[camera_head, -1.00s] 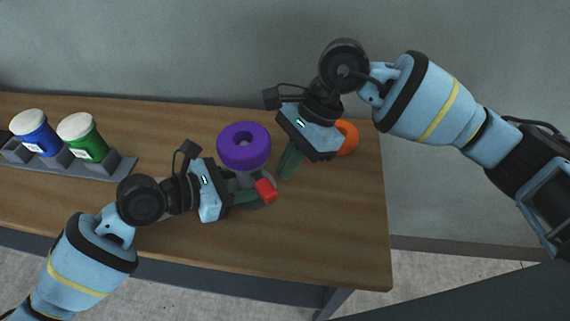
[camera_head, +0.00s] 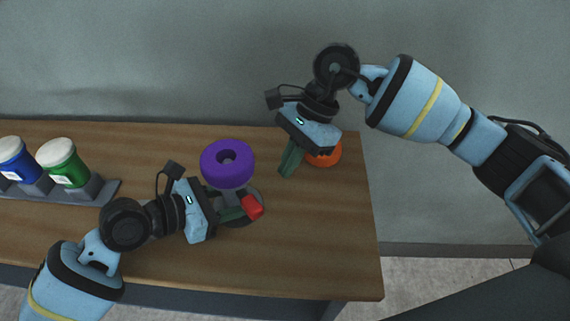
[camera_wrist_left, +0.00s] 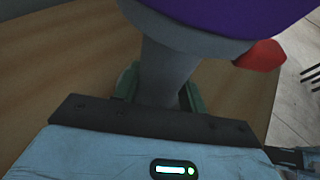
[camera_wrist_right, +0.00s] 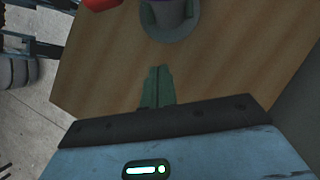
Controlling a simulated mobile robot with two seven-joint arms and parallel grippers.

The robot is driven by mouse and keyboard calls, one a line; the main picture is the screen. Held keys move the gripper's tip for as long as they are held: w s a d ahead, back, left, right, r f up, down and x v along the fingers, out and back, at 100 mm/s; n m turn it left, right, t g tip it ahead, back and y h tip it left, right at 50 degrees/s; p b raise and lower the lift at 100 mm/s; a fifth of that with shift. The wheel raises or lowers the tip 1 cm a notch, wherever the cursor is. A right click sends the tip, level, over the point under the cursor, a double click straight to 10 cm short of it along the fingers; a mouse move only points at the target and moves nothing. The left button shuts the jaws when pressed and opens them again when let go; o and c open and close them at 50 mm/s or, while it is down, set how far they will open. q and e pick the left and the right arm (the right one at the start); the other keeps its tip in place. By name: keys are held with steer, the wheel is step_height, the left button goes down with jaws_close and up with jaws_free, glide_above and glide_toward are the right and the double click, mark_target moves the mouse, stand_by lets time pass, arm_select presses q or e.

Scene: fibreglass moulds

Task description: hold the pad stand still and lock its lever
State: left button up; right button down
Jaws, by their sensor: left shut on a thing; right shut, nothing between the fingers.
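The pad stand has a thick purple ring pad (camera_head: 227,178) on a grey column (camera_wrist_left: 165,72) and round grey base (camera_wrist_right: 188,30), upright on the bench. Its red lever (camera_head: 252,207) sticks out low at the front right; it also shows in the left wrist view (camera_wrist_left: 262,55). My left gripper (camera_head: 238,209) is shut around the column below the pad. My right gripper (camera_head: 287,172) is shut and empty, above the bench to the right of the stand, apart from the lever. In the right wrist view its green fingertips (camera_wrist_right: 157,72) are together.
An orange round object (camera_head: 326,157) sits behind my right gripper, partly hidden. At the left, a grey rack (camera_head: 105,190) holds a blue jar (camera_head: 18,165) and a green jar (camera_head: 66,169). The wooden bench (camera_head: 310,250) is clear at the front right.

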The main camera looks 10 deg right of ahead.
mark_target(260, 205)
stand_by(0.5)
steer(key=shift+s+d+g+y, duration=0.15)
steer(key=shift+g+y, duration=0.35)
steer(key=shift+y, duration=0.1)
steer(key=shift+s+d+g+y, duration=0.2)
steer(key=shift+d+g+y, duration=0.45)
steer(key=shift+g+y, duration=0.4)
steer(key=d+y, duration=0.3)
steer(key=d+g+y, duration=0.1)
steer(key=d+y, duration=0.2)
steer(key=y, duration=0.1)
steer(key=shift+s+d+g, duration=0.15)
steer(key=shift+s+g, duration=0.05)
steer(key=shift+g, duration=0.05)
steer(key=shift+d+y, duration=0.45)
steer(key=shift+d, duration=0.1)
steer(key=shift+a, duration=0.1)
steer(key=x, duration=1.4)
